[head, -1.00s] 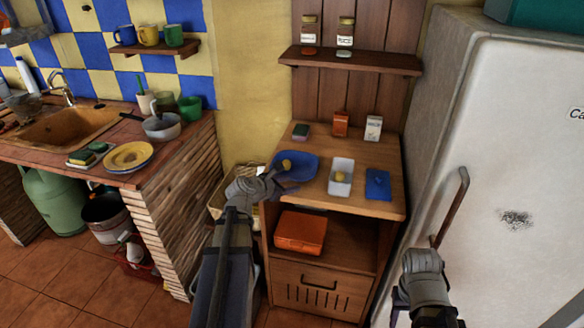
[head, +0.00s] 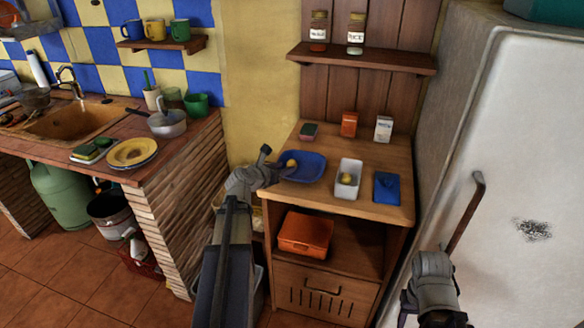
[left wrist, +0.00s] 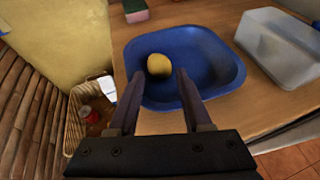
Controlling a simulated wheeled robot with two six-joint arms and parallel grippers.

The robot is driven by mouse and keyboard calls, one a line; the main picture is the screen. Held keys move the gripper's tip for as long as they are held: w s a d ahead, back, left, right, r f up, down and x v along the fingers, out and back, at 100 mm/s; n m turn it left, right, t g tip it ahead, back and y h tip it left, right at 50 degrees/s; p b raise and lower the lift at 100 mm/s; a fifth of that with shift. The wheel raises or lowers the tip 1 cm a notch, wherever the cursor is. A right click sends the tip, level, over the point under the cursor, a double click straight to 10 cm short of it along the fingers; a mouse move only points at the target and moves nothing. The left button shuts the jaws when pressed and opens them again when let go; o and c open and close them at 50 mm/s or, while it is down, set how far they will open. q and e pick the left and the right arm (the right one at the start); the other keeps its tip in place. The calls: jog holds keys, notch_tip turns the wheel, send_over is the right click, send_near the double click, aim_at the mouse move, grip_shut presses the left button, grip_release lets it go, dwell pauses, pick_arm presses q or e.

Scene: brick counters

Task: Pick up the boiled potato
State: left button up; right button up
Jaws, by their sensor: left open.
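A small round yellow potato (head: 292,163) lies in the blue tray (head: 314,177) on the wooden cabinet top. In the left wrist view the potato (left wrist: 158,65) sits near the left side of the tray (left wrist: 215,62). My left gripper (left wrist: 160,80) is open and empty, its fingertips just short of the potato on either side. In the head view the left gripper (head: 275,164) is at the tray's left edge. Another yellow item (head: 347,179) is in the white container (head: 349,191). My right gripper (head: 424,314) is low by the fridge, its fingers mostly hidden.
A blue flat item (head: 387,186) lies right of the container. A sponge (head: 309,131), an orange box (head: 349,124) and a white carton (head: 383,129) stand at the back. The fridge (head: 510,130) bounds the right. A wicker basket (left wrist: 88,120) is below left.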

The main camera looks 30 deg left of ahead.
aim_at(290, 165)
pick_arm(q)
jog(key=b+x, duration=0.2)
jog(key=x, duration=0.2)
jog(key=shift+w, duration=0.35)
jog(key=shift+d, duration=0.1)
jog(key=shift+c, duration=0.2)
